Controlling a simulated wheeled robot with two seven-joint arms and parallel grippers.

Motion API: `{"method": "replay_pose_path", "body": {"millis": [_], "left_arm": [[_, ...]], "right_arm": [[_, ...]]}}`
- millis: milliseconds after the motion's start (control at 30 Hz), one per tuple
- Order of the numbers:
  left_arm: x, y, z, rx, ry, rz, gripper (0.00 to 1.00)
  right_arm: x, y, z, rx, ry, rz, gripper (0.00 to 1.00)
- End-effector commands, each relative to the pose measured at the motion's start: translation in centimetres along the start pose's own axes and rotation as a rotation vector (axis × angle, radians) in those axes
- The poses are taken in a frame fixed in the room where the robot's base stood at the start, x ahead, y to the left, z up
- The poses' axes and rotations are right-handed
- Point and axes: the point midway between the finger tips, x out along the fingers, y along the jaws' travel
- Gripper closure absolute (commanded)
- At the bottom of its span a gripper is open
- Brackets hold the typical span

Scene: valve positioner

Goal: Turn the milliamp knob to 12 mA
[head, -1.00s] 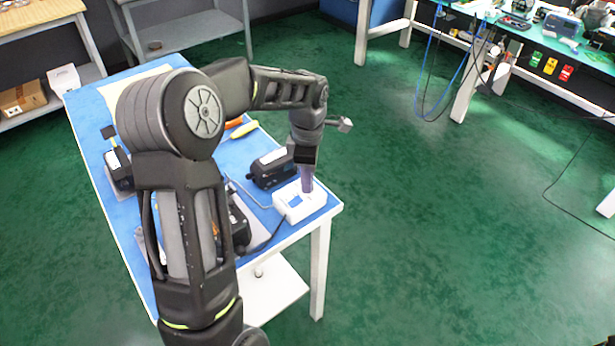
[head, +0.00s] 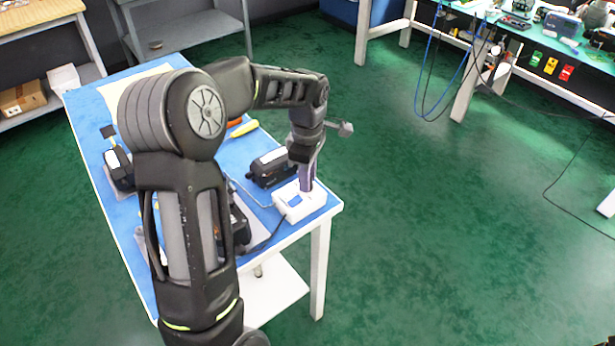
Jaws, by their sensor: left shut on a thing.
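A white box with a small blue screen (head: 294,202) sits near the right front corner of the blue-topped table (head: 262,147). My left gripper (head: 307,186) points down onto the right part of this box. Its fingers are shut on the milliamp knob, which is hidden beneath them. The knob's setting and the screen's reading are too small to tell. My right gripper is not in view.
A black device (head: 268,168) stands just behind and left of the white box. Cables run across the table to the box. A yellow-handled tool (head: 244,129) lies farther back. My left arm hides much of the table's middle. Green floor is clear to the right.

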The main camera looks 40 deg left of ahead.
Motion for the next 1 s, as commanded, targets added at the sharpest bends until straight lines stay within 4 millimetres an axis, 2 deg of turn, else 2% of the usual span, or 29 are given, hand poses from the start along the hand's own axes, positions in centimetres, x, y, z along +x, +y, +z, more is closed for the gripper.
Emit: {"method": "replay_pose_path", "body": {"millis": [600, 1000], "left_arm": [[-0.07, 0.06, 0.03, 0.563, 0.0, 0.002, 1.0], [-0.08, 0.07, 0.0, 0.776, 0.001, 0.002, 1.0]], "right_arm": [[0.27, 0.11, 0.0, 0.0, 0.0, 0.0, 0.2], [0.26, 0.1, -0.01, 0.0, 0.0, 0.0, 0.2]]}}
